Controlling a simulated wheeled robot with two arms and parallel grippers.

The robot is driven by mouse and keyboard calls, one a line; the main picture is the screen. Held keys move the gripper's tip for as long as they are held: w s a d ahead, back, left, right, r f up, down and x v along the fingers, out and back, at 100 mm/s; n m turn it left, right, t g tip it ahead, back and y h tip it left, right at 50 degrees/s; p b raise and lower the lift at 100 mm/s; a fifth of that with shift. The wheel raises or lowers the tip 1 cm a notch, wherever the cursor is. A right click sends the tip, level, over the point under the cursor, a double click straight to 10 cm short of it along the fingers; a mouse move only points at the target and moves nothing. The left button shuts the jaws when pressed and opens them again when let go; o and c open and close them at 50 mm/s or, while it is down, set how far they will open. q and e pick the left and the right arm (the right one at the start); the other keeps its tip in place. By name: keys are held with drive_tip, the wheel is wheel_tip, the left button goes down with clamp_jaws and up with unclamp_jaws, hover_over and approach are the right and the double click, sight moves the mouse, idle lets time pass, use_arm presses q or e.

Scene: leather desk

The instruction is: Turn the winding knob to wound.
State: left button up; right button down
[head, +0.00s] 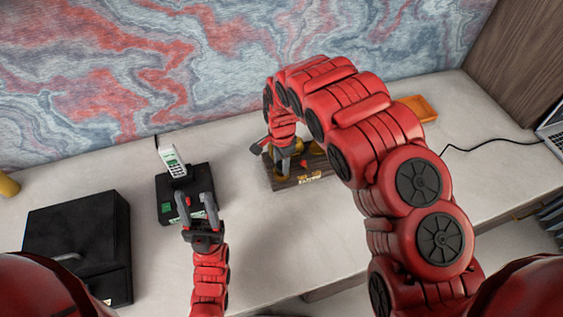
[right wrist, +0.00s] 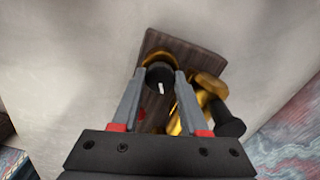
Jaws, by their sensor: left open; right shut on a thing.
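The winding knob (right wrist: 159,77) is a round black knob with a white mark, seen in the right wrist view. It sits on a brass-coloured mechanism (right wrist: 207,88) mounted on a dark wooden base (right wrist: 186,50). In the head view the wooden base (head: 312,180) stands on the desk, partly hidden by my right arm. My right gripper (right wrist: 160,75) is shut on the knob, one finger on each side; in the head view it also shows (head: 284,160) over the base's left part. My left gripper (head: 197,200) is open and empty, in front of the phone stand.
A cordless phone (head: 172,160) stands in a black cradle (head: 170,208). A black box (head: 80,240) with a handle is at the left. An orange tray (head: 418,108), a cable (head: 490,142) and a laptop (head: 553,130) lie to the right. The front middle desk is clear.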

drive_tip(key=shift+c, duration=2.2)
unclamp_jaws()
